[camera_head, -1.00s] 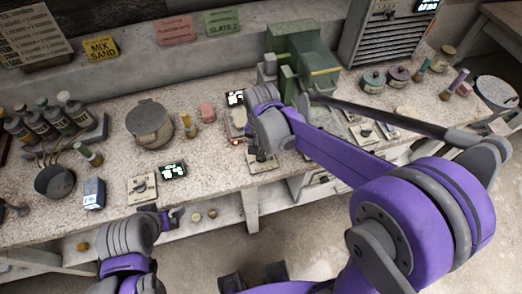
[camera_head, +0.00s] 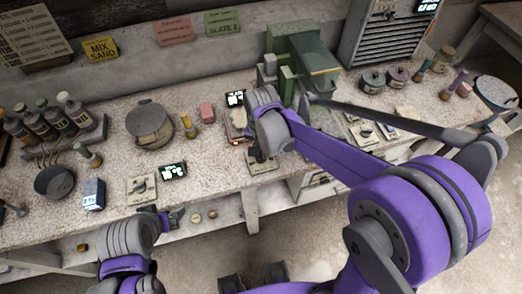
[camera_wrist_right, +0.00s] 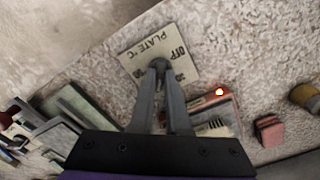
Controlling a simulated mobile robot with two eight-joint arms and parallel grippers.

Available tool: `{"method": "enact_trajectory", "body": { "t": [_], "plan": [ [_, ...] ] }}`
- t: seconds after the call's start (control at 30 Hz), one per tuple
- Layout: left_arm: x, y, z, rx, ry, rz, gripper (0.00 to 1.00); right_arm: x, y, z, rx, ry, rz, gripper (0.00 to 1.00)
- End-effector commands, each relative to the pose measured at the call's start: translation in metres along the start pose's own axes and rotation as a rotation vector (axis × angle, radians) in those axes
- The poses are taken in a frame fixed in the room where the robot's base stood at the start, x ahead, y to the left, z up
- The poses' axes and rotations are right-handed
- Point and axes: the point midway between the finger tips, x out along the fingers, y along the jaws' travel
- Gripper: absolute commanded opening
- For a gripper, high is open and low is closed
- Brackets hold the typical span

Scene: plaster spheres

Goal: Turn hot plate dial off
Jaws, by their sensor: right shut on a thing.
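The hot plate dial (camera_wrist_right: 160,63) is a small dark knob on a pale panel (camera_wrist_right: 150,43) lettered "PLATE °C" and "OFF" in the right wrist view. My right gripper (camera_wrist_right: 160,70) is shut on the dial, its fingertips closing around it from above. The dial's pointer is hidden by the fingers. In the head view the panel (camera_head: 262,164) shows partly below my right wrist, which hides the fingertips. Beside the panel, a reddish unit (camera_wrist_right: 222,104) has a lit orange lamp. My left gripper (camera_head: 172,219) is low by the bench's front edge, its fingers unclear.
Another dial panel (camera_head: 142,188) and a lit display (camera_head: 173,171) sit to the left. A green machine (camera_head: 303,62) stands behind my right arm. A pink block (camera_head: 207,112), a lidded pot (camera_head: 149,123) and bottles (camera_head: 60,115) stand on the bench.

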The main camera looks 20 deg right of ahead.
Motion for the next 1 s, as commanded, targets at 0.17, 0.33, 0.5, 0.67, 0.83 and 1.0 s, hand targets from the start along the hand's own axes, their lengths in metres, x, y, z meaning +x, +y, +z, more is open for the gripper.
{"method": "enact_trajectory", "body": {
  "t": [0.17,0.33,0.5,0.67,0.83,1.0],
  "plan": [
    [0.002,0.000,0.002,0.000,-0.001,0.000,1.00,0.000,0.000,0.000,-0.041,-0.001,0.000,0.00],
    [0.005,0.000,0.005,0.000,-0.004,0.000,1.00,0.001,0.000,0.001,-0.133,-0.001,0.000,0.00],
    [0.009,0.000,0.009,0.000,-0.007,0.000,1.00,0.001,0.000,0.001,-0.275,-0.001,0.000,0.00],
    [0.012,0.000,0.013,0.000,-0.010,0.000,1.00,0.001,0.000,0.001,-0.426,-0.001,0.000,0.00],
    [0.016,0.000,0.016,0.000,-0.013,0.000,1.00,0.001,0.000,0.000,-0.588,-0.001,0.000,0.00],
    [0.019,0.000,0.019,0.000,-0.015,0.000,1.00,0.001,0.000,0.000,-0.750,-0.001,0.000,0.00]
  ]
}}
